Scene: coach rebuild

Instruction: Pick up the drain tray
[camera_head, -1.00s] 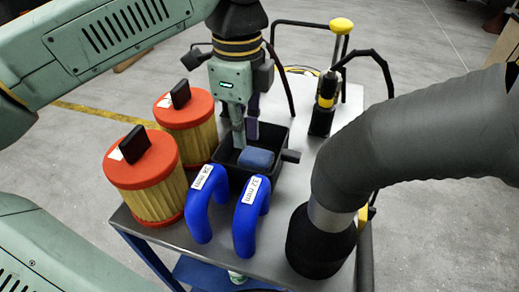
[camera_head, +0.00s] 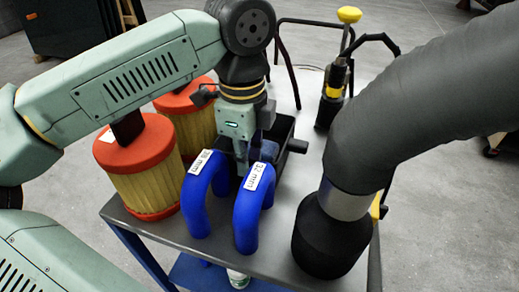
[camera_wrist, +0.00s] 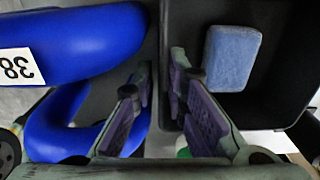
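The drain tray is a black, open box with a short side handle. It stands on the grey cart top behind two blue hoses in the head view (camera_head: 284,130), and its near part is hidden by the hoses and my gripper. A pale blue sponge-like block (camera_wrist: 232,58) lies inside it. My gripper (camera_head: 242,165) points down at the tray's left side. In the wrist view my gripper (camera_wrist: 161,85) is open, with a gap between its purple-padded fingers. One finger is over the tray's inside and the other outside, on the hose side, with the tray wall (camera_wrist: 167,40) between them.
Blue hoses marked 38 mm (camera_head: 195,205) and 32 mm (camera_head: 247,215) stand close in front of the tray. Two red-capped yellow filters (camera_head: 145,185) stand left. A thick grey hose with a black end (camera_head: 325,235) stands right. A black-and-yellow tool (camera_head: 330,95) stands behind.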

